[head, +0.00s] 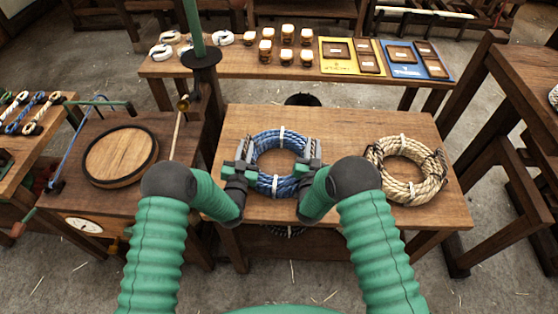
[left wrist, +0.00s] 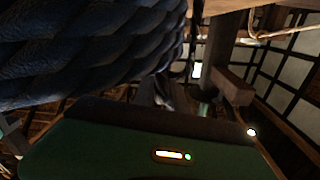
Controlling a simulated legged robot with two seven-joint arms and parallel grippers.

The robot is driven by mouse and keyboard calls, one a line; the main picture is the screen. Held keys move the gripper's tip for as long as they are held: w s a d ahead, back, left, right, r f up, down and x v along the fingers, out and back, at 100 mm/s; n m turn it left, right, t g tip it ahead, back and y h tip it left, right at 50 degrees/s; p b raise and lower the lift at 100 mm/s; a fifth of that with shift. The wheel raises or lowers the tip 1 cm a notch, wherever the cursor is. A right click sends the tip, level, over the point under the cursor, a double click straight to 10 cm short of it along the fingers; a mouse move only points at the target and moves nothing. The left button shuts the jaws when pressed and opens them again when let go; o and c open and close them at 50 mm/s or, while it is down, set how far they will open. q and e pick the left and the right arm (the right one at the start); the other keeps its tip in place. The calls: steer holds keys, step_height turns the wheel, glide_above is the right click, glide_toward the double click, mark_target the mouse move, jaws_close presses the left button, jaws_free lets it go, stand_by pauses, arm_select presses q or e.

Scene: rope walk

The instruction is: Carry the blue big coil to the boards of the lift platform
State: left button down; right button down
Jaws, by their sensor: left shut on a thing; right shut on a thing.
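The blue big coil (head: 268,138) is a ring of thick blue rope with white ties, over the left half of a wooden table. My left gripper (head: 244,160) is shut on its left side. My right gripper (head: 312,158) is shut on its right side. I cannot tell if the coil touches the tabletop or hangs just above it. Its dark strands also fill the upper left of the left wrist view (left wrist: 90,50). I cannot make out the lift platform for certain in these frames.
A tan coil (head: 402,170) lies on the same table (head: 345,130), to the right. A bench with a round wooden lid (head: 120,156) and a green post (head: 194,28) stands left. A back table holds small jars (head: 287,34) and boards (head: 414,58). Timber frames stand right.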

stand_by(0.7)
